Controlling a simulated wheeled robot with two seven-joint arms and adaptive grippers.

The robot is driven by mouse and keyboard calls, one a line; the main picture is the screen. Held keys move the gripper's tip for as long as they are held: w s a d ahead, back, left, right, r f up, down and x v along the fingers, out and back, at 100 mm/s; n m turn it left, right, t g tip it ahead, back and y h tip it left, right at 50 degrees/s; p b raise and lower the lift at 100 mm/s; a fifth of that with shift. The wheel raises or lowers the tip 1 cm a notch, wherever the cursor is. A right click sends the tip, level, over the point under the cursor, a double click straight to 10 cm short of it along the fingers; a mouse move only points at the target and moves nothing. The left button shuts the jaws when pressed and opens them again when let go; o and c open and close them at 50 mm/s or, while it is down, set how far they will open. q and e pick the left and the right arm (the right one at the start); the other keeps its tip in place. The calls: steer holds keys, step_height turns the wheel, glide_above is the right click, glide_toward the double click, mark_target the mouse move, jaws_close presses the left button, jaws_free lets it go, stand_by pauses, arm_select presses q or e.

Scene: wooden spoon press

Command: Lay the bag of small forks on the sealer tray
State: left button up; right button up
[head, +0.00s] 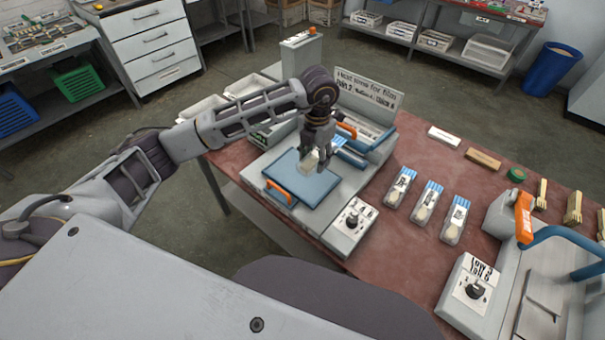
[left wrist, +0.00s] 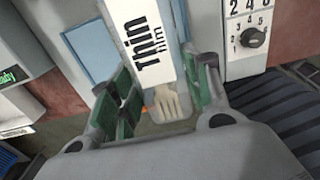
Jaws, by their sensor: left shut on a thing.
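My left gripper (head: 312,155) is shut on a clear bag (head: 308,161) above the blue sealer tray (head: 318,190). In the left wrist view, the gripper's green-padded fingers (left wrist: 160,85) stand on either side of the bag. The bag carries a white "Thin film" label (left wrist: 148,40), and a pale wooden fork (left wrist: 172,103) shows through it. Part of the blue tray (left wrist: 92,48) shows beside the bag. I cannot tell whether the bag touches the tray. My right gripper is not in view.
The sealer's dial box (head: 350,224) stands in front of the tray. Three labelled bags (head: 427,204) lie to its right on the red table (head: 400,270). A second sealer with an orange handle (head: 524,215) is at far right. A sign (head: 368,92) stands behind.

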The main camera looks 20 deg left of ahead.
arm_select(q)
steer(key=shift+f, duration=0.1)
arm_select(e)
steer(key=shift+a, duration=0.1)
arm_select(q)
steer(key=shift+a+f, duration=0.1)
steer(key=shift+f, duration=0.15)
glide_above(313, 184)
step_height(313, 184, down, 4)
steer(key=shift+f+p, duration=0.1)
steer(key=shift+p, duration=0.25)
steer(key=shift+f, duration=0.7)
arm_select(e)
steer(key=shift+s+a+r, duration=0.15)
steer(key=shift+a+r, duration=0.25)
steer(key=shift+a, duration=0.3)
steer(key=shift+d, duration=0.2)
arm_select(q)
steer(key=shift+f, duration=0.15)
steer(key=shift+f+p, duration=0.35)
steer(key=shift+f, duration=1.35)
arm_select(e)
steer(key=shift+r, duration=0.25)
